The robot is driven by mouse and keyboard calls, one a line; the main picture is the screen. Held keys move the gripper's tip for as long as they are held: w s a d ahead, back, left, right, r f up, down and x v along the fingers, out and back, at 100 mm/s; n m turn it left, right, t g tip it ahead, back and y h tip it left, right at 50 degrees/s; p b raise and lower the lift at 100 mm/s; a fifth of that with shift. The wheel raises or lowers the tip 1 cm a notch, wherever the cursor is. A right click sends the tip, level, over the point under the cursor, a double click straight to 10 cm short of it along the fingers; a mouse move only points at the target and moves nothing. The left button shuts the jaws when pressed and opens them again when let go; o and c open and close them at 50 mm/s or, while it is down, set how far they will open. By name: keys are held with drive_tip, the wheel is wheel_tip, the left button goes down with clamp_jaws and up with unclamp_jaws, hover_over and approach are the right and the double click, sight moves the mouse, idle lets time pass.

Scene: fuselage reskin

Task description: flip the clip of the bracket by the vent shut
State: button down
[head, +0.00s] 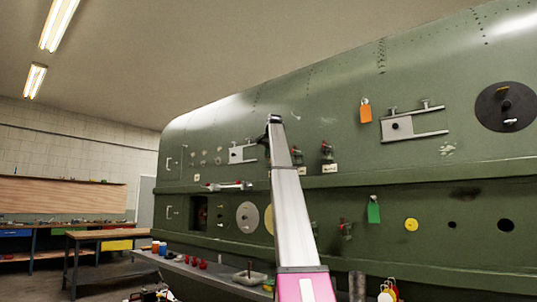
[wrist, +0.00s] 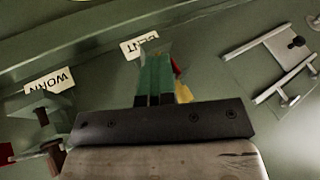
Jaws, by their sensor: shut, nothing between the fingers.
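Small brackets with red parts sit on the green fuselage: one left (head: 297,153), one right (head: 327,152), and one lower (head: 346,230). I cannot tell which is by the vent, or how their clips stand. In the wrist view, my gripper (wrist: 156,58) has its green fingers together, empty, in front of a tag reading BENT (wrist: 140,46). A red part (wrist: 177,68) and a yellow part (wrist: 184,93) show beside the fingers, mostly hidden. Another bracket (wrist: 42,118) stands at left by a WORN tag (wrist: 48,86). In the head view my arm hides the fingers.
A grey railed plate (wrist: 275,60) is at right in the wrist view. The head view shows another railed plate (head: 410,125), a dark disc (head: 505,107), an orange tag (head: 365,111) and a green tag (head: 374,211). A ledge (head: 225,277) below holds small items.

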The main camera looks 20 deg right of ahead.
drive_tip(key=shift+d, duration=0.1)
idle(0.3)
drive_tip(key=shift+d, duration=0.6)
